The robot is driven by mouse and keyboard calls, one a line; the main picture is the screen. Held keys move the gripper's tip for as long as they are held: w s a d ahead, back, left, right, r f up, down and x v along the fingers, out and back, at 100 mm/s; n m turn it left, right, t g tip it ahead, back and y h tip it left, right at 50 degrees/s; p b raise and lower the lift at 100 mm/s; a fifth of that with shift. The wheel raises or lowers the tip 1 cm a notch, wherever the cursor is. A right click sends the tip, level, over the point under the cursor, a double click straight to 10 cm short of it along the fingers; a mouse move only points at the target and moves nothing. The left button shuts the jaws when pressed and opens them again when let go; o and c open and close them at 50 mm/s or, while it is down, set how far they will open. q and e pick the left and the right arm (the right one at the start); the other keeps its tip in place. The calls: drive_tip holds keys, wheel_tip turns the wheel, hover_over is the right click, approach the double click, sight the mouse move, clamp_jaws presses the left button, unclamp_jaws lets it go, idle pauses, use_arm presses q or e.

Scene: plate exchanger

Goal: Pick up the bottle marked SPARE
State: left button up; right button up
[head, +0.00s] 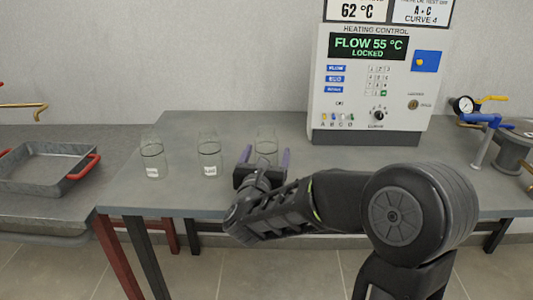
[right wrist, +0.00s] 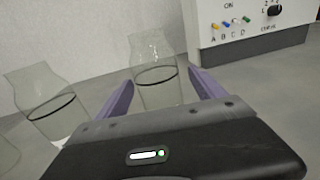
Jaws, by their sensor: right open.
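Three clear glass bottles with a dark ring stand upright in a row on the grey table: a left one (head: 153,160), a middle one (head: 209,158) and a right one (head: 266,143). The left and middle ones carry small white labels, too small to read. The right bottle's lower front is hidden by my right gripper (head: 265,156), so no label shows on it. My right gripper is open, its purple fingers on either side of the right bottle. In the right wrist view this bottle (right wrist: 157,75) stands between the fingers; contact cannot be told. My left gripper is not in view.
A heating control box (head: 366,115) stands at the back of the table (head: 185,122), right of the bottles. A grey tray with red handles (head: 50,162) is at the far left. A gauge with valves and pipes (head: 480,125) is at the right. In the right wrist view another bottle (right wrist: 50,105) stands close on the left.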

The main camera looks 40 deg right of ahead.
drive_tip(key=x, duration=0.4)
drive_tip(key=shift+w+f, duration=0.15)
idle(0.4)
drive_tip(key=c, duration=1.5)
drive_tip(key=shift+o, duration=0.2)
wheel_tip(320, 180, up, 10)
drive_tip(key=p, duration=0.1)
drive_tip(key=shift+p, duration=0.4)
